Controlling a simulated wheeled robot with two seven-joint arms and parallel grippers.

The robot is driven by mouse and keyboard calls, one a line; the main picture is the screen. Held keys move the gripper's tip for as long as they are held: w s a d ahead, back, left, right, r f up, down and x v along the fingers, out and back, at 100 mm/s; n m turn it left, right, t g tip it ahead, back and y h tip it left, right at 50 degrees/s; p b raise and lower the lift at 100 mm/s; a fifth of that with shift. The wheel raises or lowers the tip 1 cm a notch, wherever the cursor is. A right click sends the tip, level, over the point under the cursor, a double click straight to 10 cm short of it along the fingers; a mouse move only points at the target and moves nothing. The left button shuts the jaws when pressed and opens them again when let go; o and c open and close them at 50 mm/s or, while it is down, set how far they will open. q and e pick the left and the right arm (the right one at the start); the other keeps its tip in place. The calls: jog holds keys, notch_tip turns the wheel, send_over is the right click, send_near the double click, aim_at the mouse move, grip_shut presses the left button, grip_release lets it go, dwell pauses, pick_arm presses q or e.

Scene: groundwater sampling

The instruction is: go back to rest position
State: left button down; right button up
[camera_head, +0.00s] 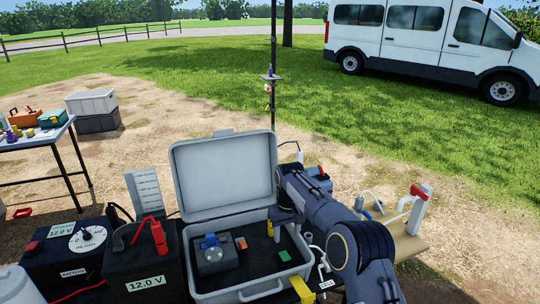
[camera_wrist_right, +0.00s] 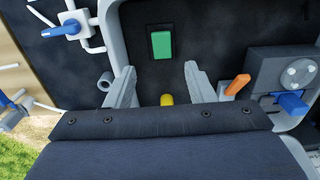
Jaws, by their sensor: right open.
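My right arm enters the head view from the lower right, and its gripper (camera_head: 284,212) is over the right side of an open grey case (camera_head: 188,252). In the right wrist view the two fingers of the right gripper (camera_wrist_right: 160,84) are apart with nothing held between them. Below and between them lie the case's dark lining, a green block (camera_wrist_right: 161,45) and a yellow-topped item (camera_wrist_right: 167,99), partly hidden by the wrist. My left gripper is in neither view.
A red-handled white valve (camera_head: 418,205) and tubing are on the right. A tall pole (camera_head: 273,80) rises behind the raised lid (camera_head: 222,172).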

jog(key=s+d+r+m+t+y, duration=0.1)
jog(key=s+d+r+m+y, duration=0.1)
jog(key=s+d+r, duration=0.7)
jog(key=s+d+r+t+y, duration=0.1)
jog(key=s+d+r+t, duration=0.1)
jog(key=s+d+r, duration=0.5)
jog(key=s+a+f+m+t, duration=0.1)
jog(key=s+f, duration=0.1)
jog(key=s, duration=1.1)
jog(key=s+a+f+m+t, duration=0.1)
jog(key=s+a+f+m, duration=0.1)
jog(key=s, duration=1.1)
jog(key=shift+s+f+t+y, duration=0.25)
jog(key=shift+f+t+y, duration=0.05)
jog(key=shift+f+y, duration=0.1)
jog(key=shift+c, duration=0.4)
